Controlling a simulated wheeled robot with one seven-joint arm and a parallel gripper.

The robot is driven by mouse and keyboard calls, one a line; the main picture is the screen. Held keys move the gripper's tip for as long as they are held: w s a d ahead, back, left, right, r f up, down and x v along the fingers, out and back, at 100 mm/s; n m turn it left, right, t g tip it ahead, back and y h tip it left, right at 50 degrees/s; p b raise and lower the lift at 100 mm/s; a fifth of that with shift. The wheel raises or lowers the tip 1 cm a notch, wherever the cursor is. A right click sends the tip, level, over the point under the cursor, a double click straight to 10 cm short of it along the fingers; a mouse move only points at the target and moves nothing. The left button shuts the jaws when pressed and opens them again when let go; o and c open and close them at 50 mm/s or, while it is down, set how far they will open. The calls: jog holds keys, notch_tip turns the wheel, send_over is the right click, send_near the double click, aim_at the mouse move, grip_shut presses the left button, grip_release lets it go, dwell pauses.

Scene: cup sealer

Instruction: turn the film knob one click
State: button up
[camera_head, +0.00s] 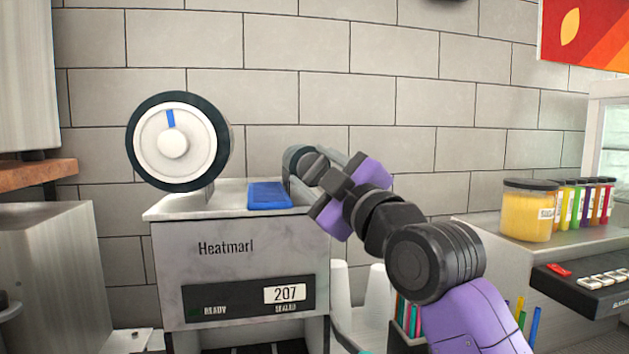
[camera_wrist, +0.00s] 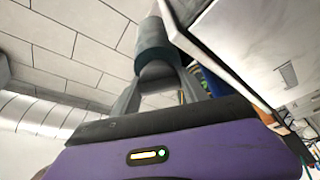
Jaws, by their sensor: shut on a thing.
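The film knob (camera_head: 293,158) is a dark, grey-green cylinder at the top right of the Heatmarl cup sealer (camera_head: 270,235). My gripper (camera_head: 312,165) reaches in from the right and is shut on it. In the wrist view the knob (camera_wrist: 153,42) sits at the tips of my gripper's two fingers (camera_wrist: 158,80), one finger on each side. A film reel (camera_head: 148,145) with a dark rim and white face stands on the sealer's left. Its blue mark (camera_head: 171,118) points almost straight up. The sealer's display (camera_head: 284,294) reads 207.
A blue block (camera_head: 269,195) lies on the sealer's top, left of the knob. Pale cup stacks (camera_head: 377,295) stand below my arm. A yellow jar (camera_head: 529,212) and several coloured tubes stand on the right counter. Tiled wall lies behind; the space above the knob is clear.

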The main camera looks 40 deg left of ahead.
jog(key=m+t, duration=0.2)
jog(key=m, duration=0.2)
jog(key=shift+a+f+m, duration=0.1)
jog(key=shift+m, duration=0.3)
jog(key=m+t+p, duration=0.1)
jog(key=m, duration=0.2)
jog(key=m+t+h+p, duration=0.1)
jog(key=m+t+p, duration=0.1)
jog(key=m, duration=0.1)
jog(key=shift+s+m+h, duration=0.1)
jog(key=shift+m+h, duration=0.2)
jog(key=m+t+p, duration=0.1)
jog(key=m, duration=0.1)
jog(key=m+t+h, duration=0.1)
jog(key=m, duration=0.2)
jog(key=shift+h+p, duration=0.3)
jog(key=shift+p, duration=0.05)
jog(key=shift+m+t+h, duration=0.5)
jog(key=shift+m+h, duration=0.2)
jog(key=shift+m, duration=0.7)
jog(key=shift+m+t+h, duration=0.5)
jog(key=shift+m+h, duration=0.2)
jog(key=shift+m, duration=0.7)
jog(key=o, duration=1.4)
